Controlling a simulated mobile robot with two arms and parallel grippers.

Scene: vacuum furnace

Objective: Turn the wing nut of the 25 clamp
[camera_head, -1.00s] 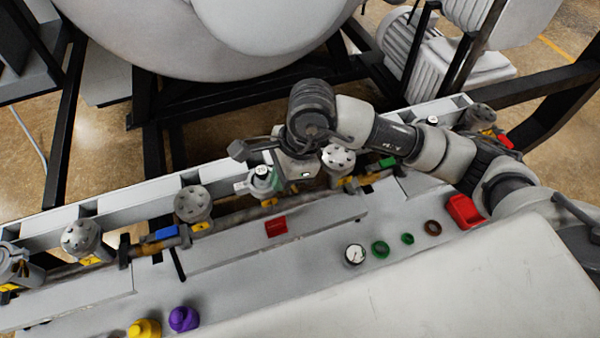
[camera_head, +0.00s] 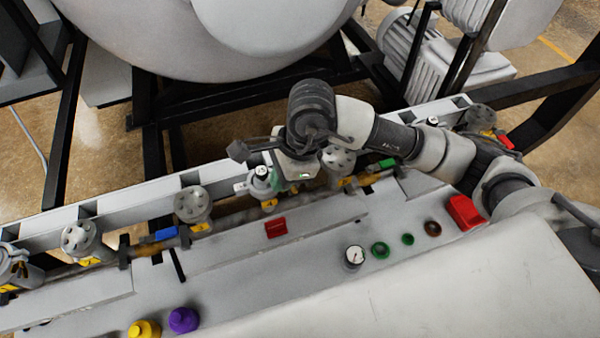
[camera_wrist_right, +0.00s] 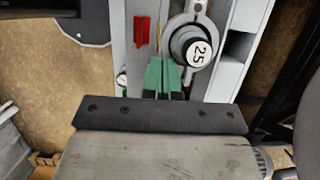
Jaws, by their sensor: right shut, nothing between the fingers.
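The 25 clamp (camera_wrist_right: 186,35) is a grey ring fitting around a black cap with a white top marked 25 (camera_wrist_right: 198,52). In the head view the same white-topped fitting (camera_head: 262,172) stands on the rail, left of my right wrist. My right gripper (camera_wrist_right: 163,74) has green fingers, shut with nothing between them. Its fingertips are close beside the lower left side of the cap; I cannot tell whether they touch the clamp. In the head view the green fingers (camera_head: 276,181) show just right of the cap. The wing nut cannot be made out. My left gripper is not in view.
Grey flanged fittings (camera_head: 193,204) stand on either side along the rail. A gauge (camera_head: 354,256), coloured rings and a red box (camera_head: 465,211) lie to the right. Purple (camera_head: 183,319) and yellow knobs are at front left.

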